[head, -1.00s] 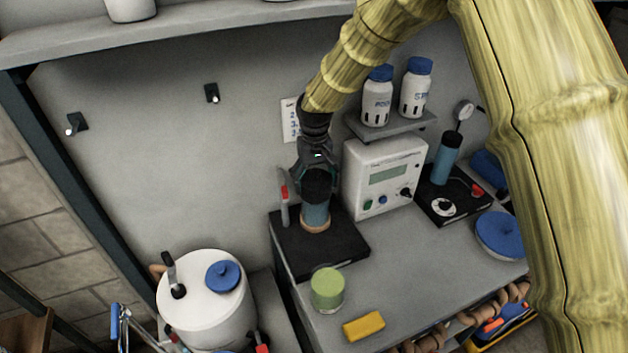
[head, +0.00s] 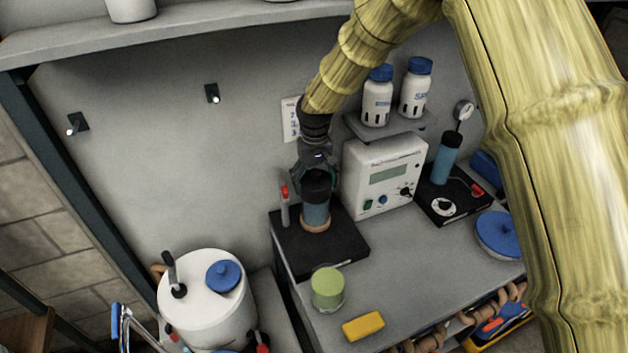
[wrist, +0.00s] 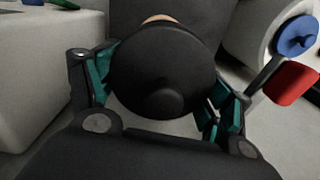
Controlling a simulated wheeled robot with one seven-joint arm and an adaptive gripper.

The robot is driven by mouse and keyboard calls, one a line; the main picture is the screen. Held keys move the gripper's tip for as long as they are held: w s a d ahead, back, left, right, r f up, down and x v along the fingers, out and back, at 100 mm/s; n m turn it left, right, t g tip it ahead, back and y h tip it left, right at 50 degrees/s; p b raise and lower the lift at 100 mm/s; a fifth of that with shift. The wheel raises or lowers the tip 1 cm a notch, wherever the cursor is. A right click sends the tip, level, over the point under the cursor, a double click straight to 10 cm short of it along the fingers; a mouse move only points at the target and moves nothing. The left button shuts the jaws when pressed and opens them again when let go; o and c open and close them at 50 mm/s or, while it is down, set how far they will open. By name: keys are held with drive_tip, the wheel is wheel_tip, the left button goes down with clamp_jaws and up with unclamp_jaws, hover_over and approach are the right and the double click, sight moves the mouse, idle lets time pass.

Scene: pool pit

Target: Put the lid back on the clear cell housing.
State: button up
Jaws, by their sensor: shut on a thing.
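The clear cell housing (head: 315,217) stands upright on a black base plate (head: 342,254); it looks bluish, with an orange-tan ring at its foot. The black lid (head: 317,186) is at the top of the housing, and in the wrist view the round lid (wrist: 163,72) with its central knob hides most of what lies below. My gripper (head: 315,178) is shut on the lid, with teal finger pads (wrist: 163,88) on either side of it. I cannot tell whether the lid is fully seated or just resting at the rim.
A red-tipped handle (head: 285,200) stands close left of the housing. A white control box (head: 384,175) is close on the right. A green-filled jar (head: 327,288) and yellow sponge (head: 363,327) are in front. A white tank (head: 206,300) stands at lower left.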

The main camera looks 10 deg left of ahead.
idle(0.9)
drive_tip(key=o, duration=1)
drive_tip(key=shift+r, duration=0.1)
drive_tip(key=shift+r+p, duration=1.95)
drive_tip(key=shift+r, duration=1.45)
clamp_jaws()
